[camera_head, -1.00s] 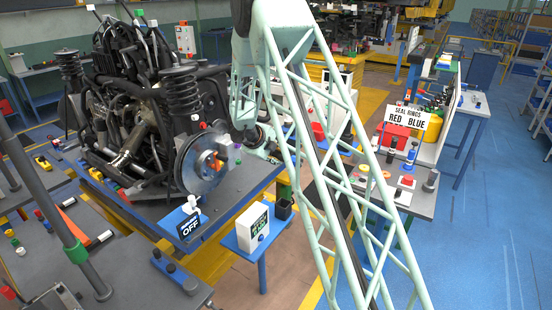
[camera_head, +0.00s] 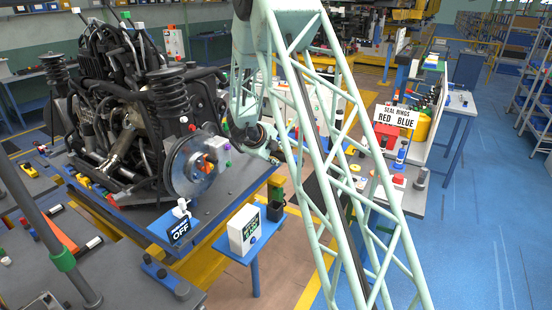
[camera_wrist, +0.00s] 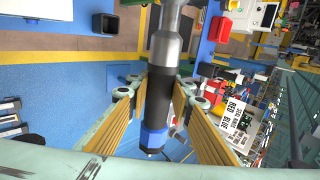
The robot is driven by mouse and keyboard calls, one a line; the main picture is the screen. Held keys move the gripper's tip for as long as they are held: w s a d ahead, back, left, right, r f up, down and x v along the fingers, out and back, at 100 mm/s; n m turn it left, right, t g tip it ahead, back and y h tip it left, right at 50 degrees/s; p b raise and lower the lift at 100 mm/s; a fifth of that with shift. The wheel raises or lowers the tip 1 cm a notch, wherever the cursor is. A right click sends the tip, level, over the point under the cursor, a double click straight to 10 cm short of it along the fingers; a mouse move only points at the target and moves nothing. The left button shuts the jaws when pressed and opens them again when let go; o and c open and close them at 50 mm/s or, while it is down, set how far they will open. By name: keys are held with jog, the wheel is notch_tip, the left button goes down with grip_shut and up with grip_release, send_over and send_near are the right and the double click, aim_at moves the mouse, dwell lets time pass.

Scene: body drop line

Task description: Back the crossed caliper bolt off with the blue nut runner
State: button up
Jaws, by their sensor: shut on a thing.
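My gripper (camera_wrist: 160,97) is shut on the nut runner (camera_wrist: 160,95), which has a dark body, a silver nose and a blue band near its other end. The nose points to the top of the wrist view. I cannot make out the crossed bolt. The tool's nose is not seen touching anything.
Blue floor (camera_head: 480,240) is clear at right.

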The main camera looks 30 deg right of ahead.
jog(key=shift+s+d+r, duration=0.3)
jog(key=shift+s, duration=0.25)
jog(key=shift+s+d+r, duration=0.3)
jog(key=shift+s, duration=0.2)
jog(key=shift+a, duration=0.1)
